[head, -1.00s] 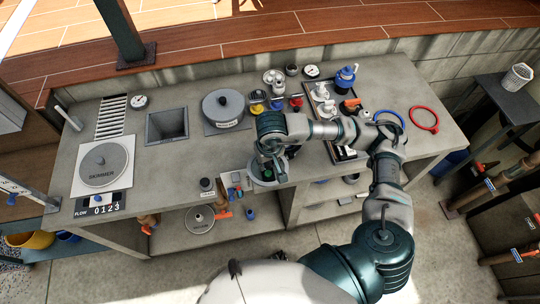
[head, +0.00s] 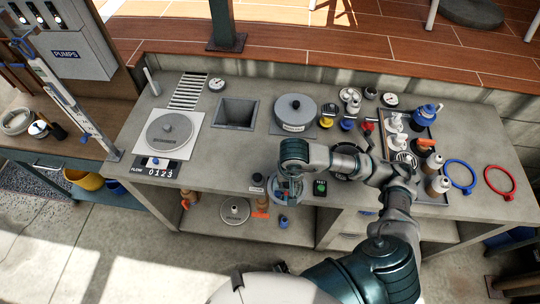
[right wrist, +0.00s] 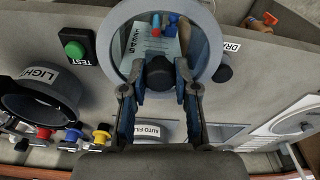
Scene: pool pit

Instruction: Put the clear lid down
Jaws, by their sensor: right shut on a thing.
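The clear lid (right wrist: 113,48) is a round, see-through disc with a grey rim and a dark knob (right wrist: 160,73). My right gripper (right wrist: 160,80) is shut on that knob. In the head view, my right gripper (head: 288,178) points down with the lid (head: 287,195) under it, at the counter's front edge. The lid is between the DRAIN knob (head: 257,181) and the green TEST button (head: 320,187). A sheet and several small coloured items show through it in the wrist view. Whether it touches anything below, I cannot tell. My left gripper is not in view.
The black LIGHT ring (right wrist: 38,100) is beside the TEST button. Small coloured valves (head: 347,124), a grey lidded pot (head: 295,107) and a bottle tray (head: 430,160) stand farther back and right. The counter (head: 220,160) left of the lid is bare up to the SKIMMER plate (head: 190,121).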

